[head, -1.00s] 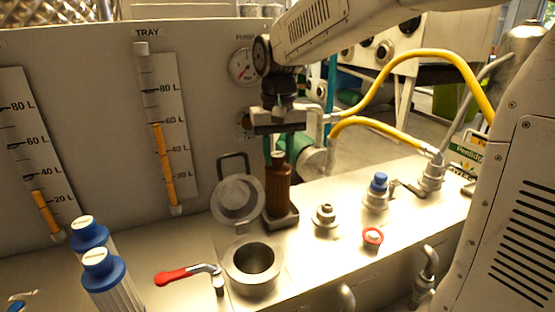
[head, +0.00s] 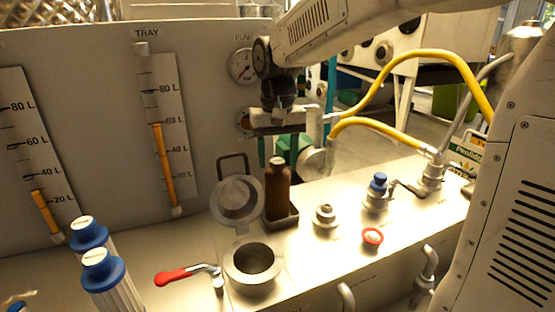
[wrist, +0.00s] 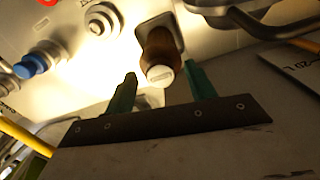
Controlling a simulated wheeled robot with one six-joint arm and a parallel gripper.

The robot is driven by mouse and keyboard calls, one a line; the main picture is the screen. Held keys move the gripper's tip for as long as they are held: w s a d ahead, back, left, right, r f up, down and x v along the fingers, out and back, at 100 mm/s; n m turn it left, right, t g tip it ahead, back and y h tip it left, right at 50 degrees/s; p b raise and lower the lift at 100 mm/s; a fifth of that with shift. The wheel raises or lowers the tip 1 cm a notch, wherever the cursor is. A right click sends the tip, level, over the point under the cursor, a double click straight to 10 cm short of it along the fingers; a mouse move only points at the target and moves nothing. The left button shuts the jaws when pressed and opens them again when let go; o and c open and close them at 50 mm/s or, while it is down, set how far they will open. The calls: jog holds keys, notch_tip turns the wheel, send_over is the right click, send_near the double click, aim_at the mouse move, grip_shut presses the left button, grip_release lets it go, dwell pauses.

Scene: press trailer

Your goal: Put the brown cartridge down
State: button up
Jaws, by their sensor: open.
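The brown cartridge (head: 278,190) stands upright in a small dark square holder (head: 292,217) on the steel counter, behind the open round pot. In the wrist view the cartridge (wrist: 157,50) shows its pale cap toward the camera, with the holder (wrist: 178,32) around its far end. My gripper (head: 279,150) is above and slightly behind the cartridge's top in the head view. In the wrist view its green fingers (wrist: 160,88) are spread apart, one on each side of the cap, with gaps between fingers and cap. The gripper is open and holds nothing.
The round pot (head: 252,284) with its raised lid (head: 237,200) stands in front of the holder. A red-handled lever (head: 186,274), a metal fitting (head: 325,215), a blue-capped valve (head: 377,190) and a red ring (head: 372,237) are on the counter. Yellow hoses (head: 410,54) arch at the right.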

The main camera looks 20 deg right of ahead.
notch_tip(320, 180, up, 10)
jog(key=s+d+f, duration=0.1)
jog(key=s+f, duration=0.3)
jog(key=s, duration=0.4)
jog(key=s+d+f+n+t, duration=0.1)
jog(key=s+f, duration=0.3)
jog(key=s, duration=0.5)
jog(key=s+d+f, duration=0.1)
jog(key=s+f, duration=0.3)
jog(key=s, duration=0.5)
jog(key=shift+f+n, duration=0.2)
jog(key=shift+n, duration=0.2)
